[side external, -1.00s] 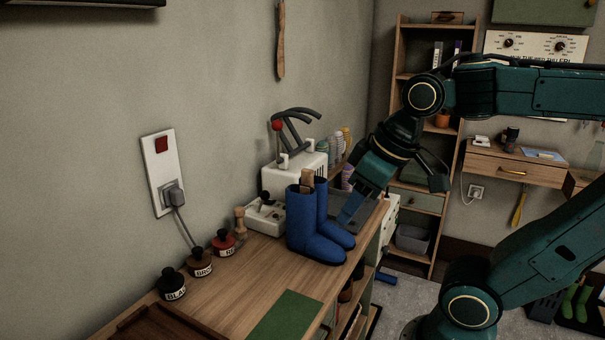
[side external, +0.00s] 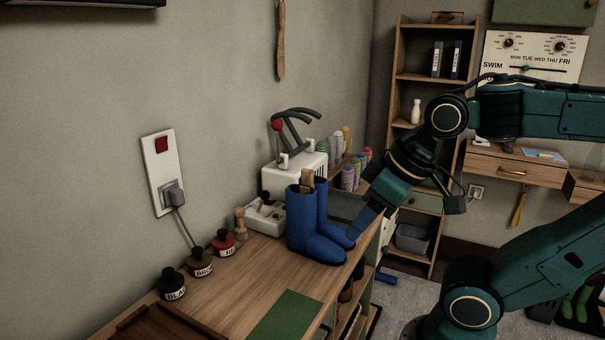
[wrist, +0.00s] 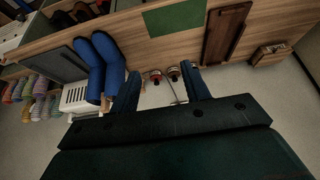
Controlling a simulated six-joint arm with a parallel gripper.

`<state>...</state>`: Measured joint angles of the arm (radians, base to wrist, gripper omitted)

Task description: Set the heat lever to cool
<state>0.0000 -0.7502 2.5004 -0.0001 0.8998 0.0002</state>
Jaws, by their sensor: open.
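A white machine (side external: 285,176) stands against the wall on the wooden bench, with a red-ball lever (side external: 277,126) and dark curved handles (side external: 300,122) on it. A smaller white unit with a black knob (side external: 265,197) sits in front of it. I cannot read a heat or cool mark on either, so I cannot tell which lever is the heat lever.
The blue boots stand upright between my gripper and the machine. Black, brown and red bottles (side external: 200,262) stand along the wall below a socket with a plug (side external: 173,194). Coloured spools (side external: 347,175) sit behind.

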